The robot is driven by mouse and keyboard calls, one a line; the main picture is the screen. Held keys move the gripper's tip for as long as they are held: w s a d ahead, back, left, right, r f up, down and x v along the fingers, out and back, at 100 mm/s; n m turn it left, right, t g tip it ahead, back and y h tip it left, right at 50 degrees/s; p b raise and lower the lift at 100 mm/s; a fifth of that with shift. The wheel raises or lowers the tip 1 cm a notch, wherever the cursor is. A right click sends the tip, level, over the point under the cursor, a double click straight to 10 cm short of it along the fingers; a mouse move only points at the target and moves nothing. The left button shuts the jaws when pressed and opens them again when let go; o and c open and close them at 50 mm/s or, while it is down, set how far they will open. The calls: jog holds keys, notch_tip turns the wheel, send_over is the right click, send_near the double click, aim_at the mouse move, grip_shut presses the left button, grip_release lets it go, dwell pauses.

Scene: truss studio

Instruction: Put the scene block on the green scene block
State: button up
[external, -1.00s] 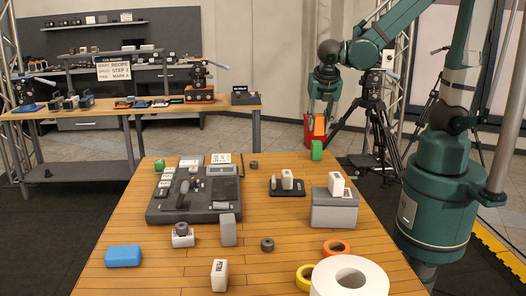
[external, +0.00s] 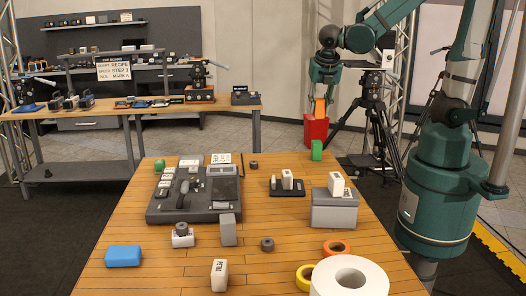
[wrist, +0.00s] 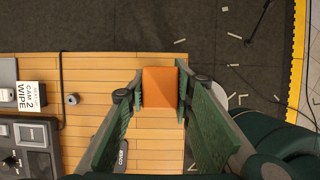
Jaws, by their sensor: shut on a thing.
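My gripper (external: 323,94) is shut on an orange scene block (external: 320,107), above the far right part of the table. In the wrist view the orange block (wrist: 160,87) sits between both fingers of my gripper (wrist: 160,100). The green scene block (external: 316,150) stands upright at the far right table edge, below the held block in the external view. It does not show in the wrist view, where the held block may hide it. A red box-like thing (external: 316,131) shows just below the orange block; I cannot tell whether they touch.
A dark panel board (external: 180,212), a grey box (external: 334,212) with a white block, and a small black tray (external: 288,192) stand on the table. A white roll (external: 375,278) and tape rings are in front.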

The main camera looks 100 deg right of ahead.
jog(key=shift+f, duration=0.1)
jog(key=shift+f+b, duration=0.3)
jog(key=shift+f, duration=2.75)
jog(key=shift+f, duration=0.15)
jog(key=shift+f, duration=1.7)
jog(key=shift+f+b, duration=0.15)
jog(key=shift+b, duration=0.2)
jog(key=o, duration=0.9)
jog(key=shift+r, duration=0.3)
jog(key=shift+p+v, duration=0.8)
jog(key=shift+v, duration=5.05)
